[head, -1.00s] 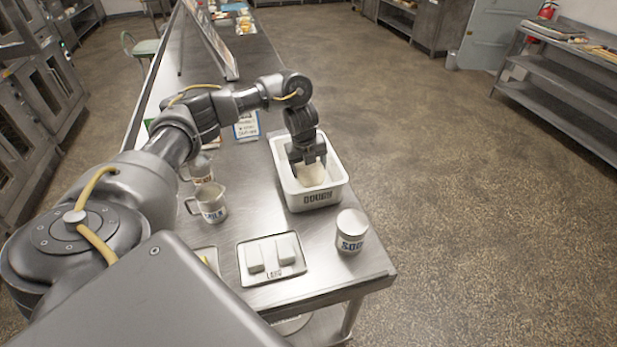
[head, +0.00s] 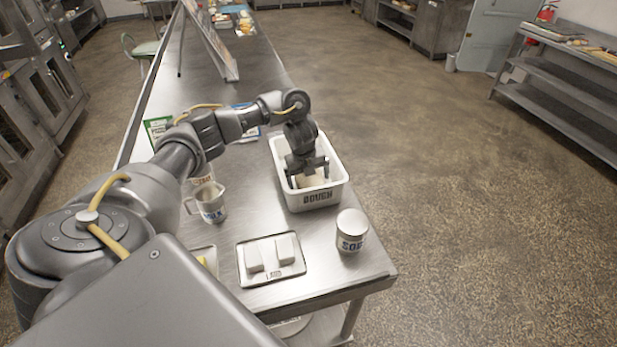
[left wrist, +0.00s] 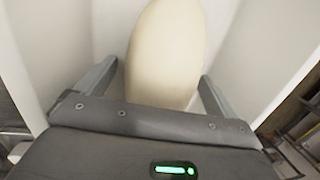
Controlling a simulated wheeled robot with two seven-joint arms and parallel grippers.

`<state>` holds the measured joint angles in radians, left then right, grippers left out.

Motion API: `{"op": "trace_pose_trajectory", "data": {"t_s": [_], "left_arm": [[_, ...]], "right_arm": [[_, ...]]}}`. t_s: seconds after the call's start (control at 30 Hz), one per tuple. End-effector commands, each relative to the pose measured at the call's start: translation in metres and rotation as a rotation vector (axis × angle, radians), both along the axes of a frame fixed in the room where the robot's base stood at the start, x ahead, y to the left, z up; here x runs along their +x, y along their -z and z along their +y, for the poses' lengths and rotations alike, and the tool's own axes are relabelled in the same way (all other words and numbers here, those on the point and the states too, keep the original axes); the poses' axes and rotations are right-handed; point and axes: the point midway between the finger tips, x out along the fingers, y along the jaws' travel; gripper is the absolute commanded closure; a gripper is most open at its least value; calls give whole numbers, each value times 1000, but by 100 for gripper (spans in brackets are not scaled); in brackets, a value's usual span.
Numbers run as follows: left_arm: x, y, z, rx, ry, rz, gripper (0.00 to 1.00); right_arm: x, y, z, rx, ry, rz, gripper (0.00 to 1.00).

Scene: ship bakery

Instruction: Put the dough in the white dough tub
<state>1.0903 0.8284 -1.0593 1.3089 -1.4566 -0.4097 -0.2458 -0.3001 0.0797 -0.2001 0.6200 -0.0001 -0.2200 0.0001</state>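The white dough tub (head: 318,199), marked DOUGH, stands on the steel table near its right edge. The pale dough (head: 311,181) is inside the tub, partly hidden by my gripper. My left gripper (head: 309,175) points down into the tub, with its fingers spread on either side of the dough. In the left wrist view the dough (left wrist: 167,55) lies between the two fingers (left wrist: 155,85), with a gap on each side, and white tub walls surround it. My right gripper is in neither view.
A round labelled tin (head: 351,232) stands in front of the tub. A tray (head: 262,279) with two white blocks lies at the table's front. A leaning board (head: 212,42) stands further back.

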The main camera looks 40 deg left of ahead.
Motion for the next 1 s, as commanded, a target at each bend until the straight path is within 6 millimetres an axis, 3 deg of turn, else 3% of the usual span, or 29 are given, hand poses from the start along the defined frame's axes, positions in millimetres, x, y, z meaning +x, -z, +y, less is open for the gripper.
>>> {"op": "trace_pose_trajectory", "data": {"t_s": [0.33, 0.8, 1.0], "left_arm": [[0, -8, 0, 1, 1, -3, 6], [-15, -97, 0, 2, 2, -5, 6], [-19, -117, 0, 0, 1, -1, 6]], "right_arm": [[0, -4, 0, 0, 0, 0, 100], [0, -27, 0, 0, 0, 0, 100], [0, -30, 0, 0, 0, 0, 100]]}}
